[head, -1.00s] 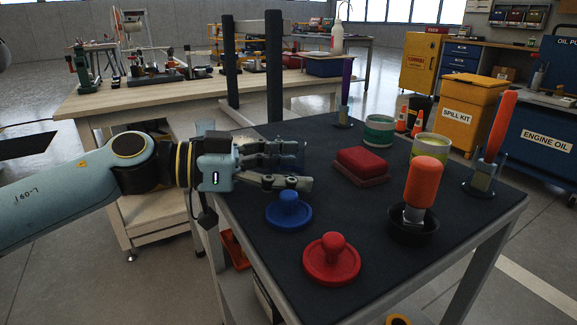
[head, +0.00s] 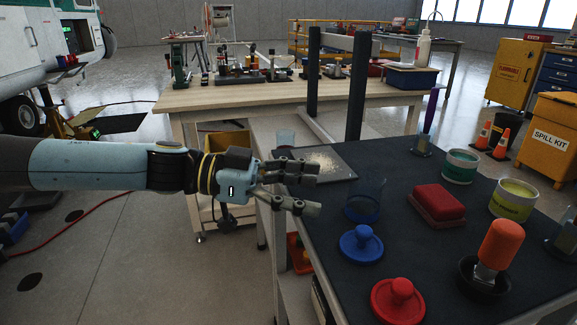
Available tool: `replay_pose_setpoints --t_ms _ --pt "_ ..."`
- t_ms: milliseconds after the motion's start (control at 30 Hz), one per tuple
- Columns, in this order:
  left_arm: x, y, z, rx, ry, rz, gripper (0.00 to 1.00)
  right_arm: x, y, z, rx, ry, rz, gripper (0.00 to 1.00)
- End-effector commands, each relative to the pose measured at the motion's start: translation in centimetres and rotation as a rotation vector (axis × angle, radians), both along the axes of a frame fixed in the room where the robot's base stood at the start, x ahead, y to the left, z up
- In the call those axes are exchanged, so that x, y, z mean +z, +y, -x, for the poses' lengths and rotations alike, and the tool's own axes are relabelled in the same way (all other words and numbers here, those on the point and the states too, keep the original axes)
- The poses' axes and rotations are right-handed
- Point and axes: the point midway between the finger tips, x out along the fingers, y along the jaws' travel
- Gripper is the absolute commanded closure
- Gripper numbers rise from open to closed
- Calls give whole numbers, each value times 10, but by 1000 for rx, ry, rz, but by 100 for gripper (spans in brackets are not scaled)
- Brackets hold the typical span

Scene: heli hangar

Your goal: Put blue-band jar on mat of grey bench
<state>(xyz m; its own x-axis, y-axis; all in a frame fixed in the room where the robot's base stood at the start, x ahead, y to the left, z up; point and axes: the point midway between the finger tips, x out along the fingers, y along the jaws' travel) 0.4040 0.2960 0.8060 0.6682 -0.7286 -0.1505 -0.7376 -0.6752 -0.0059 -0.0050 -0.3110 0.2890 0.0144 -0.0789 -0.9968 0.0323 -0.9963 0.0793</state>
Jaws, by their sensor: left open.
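The blue-band jar (head: 366,203), see-through with a blue lower part, stands upright on the dark tabletop (head: 330,240), behind a blue round knob. My left gripper (head: 316,190) is open and empty, to the left of the jar and apart from it, over the table's left edge. The gripper's fingers hide part of the bench. My right gripper is not in view.
The dark table also holds a blue knob (head: 361,244), a red knob (head: 398,302), a red block (head: 437,203), a green-band tin (head: 460,166), a yellow-green tin (head: 513,200) and an orange-handled tool (head: 498,250). Dark posts (head: 356,90) rise behind the mat.

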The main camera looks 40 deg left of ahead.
Motion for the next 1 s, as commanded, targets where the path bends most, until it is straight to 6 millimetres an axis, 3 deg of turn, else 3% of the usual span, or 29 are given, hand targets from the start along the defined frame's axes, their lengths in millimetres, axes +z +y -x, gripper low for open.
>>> replay_pose_setpoints --t_ms 33,200,1000 --pt "7 5 5 0 1 0 27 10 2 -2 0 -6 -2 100" --pt "5 15 14 -1 -1 -1 27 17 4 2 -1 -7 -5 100" --pt "3 17 16 -1 -1 1 27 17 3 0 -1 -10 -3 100"
